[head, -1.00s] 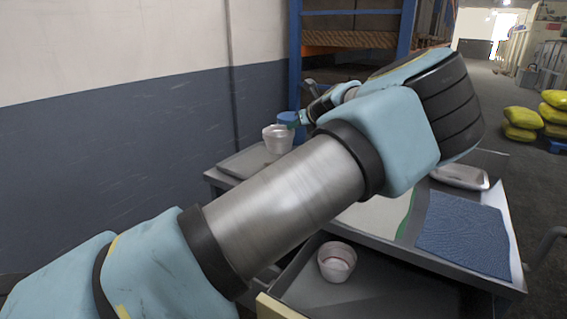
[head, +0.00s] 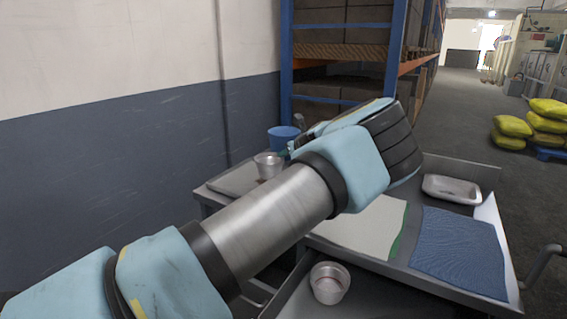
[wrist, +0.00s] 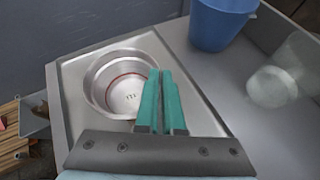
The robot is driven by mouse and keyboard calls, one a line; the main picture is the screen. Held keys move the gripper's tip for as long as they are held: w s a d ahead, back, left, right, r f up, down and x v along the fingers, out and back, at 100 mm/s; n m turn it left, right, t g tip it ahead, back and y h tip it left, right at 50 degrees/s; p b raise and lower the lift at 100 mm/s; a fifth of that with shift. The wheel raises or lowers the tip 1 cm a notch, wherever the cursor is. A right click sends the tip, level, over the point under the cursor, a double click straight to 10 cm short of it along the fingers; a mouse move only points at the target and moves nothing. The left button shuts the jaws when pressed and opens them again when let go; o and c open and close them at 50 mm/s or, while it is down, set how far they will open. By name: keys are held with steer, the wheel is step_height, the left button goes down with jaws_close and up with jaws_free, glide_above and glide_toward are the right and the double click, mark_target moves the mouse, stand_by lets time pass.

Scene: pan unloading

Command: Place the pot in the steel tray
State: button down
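The pot (head: 268,168) is a small silvery metal vessel at the left end of the table; the wrist view shows its open top (wrist: 122,88), a red line inside and nothing in it. It appears upright. My gripper (head: 288,152) is at its right side, with its teal fingers (wrist: 160,72) nearly together at the rim and apparently pinching it. The steel tray (head: 228,180) is a flat grey tray under the pot, and it also shows in the wrist view (wrist: 74,88). I cannot tell whether the pot's base touches it.
A blue bucket (head: 283,137) stands behind the pot. Another pot (head: 329,284) sits in a lower drawer. A white mat (head: 362,228), a blue cloth (head: 458,240) and a pale shallow dish (head: 452,190) lie to the right. The wall is close on the left.

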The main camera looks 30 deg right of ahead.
steer(key=shift+f+p, duration=0.45)
steer(key=shift+f, duration=1.25)
steer(key=shift+f, duration=0.1)
steer(key=shift+f, duration=0.1)
steer(key=c, duration=1)
jaws_free()
steer(key=shift+c, duration=0.2)
steer(key=shift+r, duration=0.25)
steer(key=shift+s+r+b, duration=0.1)
steer(key=shift+s+b, duration=0.2)
steer(key=shift+s, duration=0.15)
steer(key=b+v, duration=0.4)
steer(key=v, duration=0.7)
